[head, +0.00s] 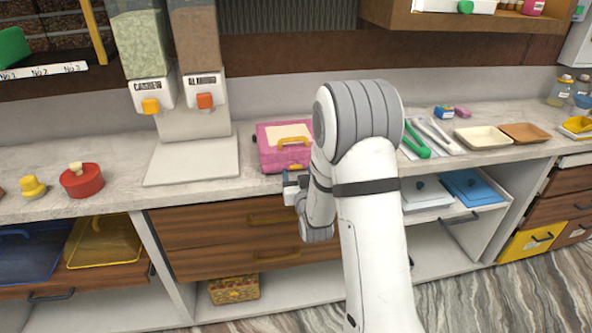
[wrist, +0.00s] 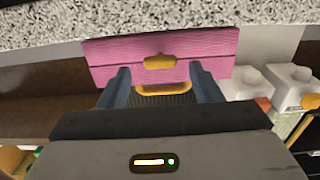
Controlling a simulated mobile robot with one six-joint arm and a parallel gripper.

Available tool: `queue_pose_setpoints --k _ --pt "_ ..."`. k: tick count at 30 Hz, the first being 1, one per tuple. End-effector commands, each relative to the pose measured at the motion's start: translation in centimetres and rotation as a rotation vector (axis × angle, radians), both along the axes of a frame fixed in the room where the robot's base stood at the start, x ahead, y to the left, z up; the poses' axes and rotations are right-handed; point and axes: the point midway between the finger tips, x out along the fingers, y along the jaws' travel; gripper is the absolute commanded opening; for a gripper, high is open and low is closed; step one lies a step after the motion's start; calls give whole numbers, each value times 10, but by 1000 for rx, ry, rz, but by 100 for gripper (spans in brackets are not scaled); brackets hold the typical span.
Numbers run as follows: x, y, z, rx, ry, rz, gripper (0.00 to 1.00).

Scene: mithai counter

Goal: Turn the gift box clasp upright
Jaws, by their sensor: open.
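The pink gift box (head: 267,158) stands on the counter, left of my arm in the head view. It has a yellow handle (head: 293,142) on top. In the wrist view the box's pink front (wrist: 110,58) faces me, and the picture appears upside down. The yellow clasp (wrist: 160,62) lies sideways on that front, longer across than tall. My gripper (wrist: 160,68) is open, with one dark finger on each side of the clasp's line. I see no finger touching the clasp. In the head view my gripper (head: 292,182) is just in front of the box, partly hidden by my arm.
Left of the box stand the cashew (head: 151,95) and almond (head: 204,92) dispensers on a pale base. Green tongs (head: 417,141) and trays (head: 483,137) lie to the right. Wooden drawers (head: 215,232) sit below the counter edge.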

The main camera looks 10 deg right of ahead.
Motion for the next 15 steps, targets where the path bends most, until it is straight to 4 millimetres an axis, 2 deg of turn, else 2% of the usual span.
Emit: queue_pose_setpoints --k 4,13,15 --pt "13 0 0 0 0 1 58" --pt "15 1 0 0 0 2 58" --pt "15 1 0 0 0 2 52"
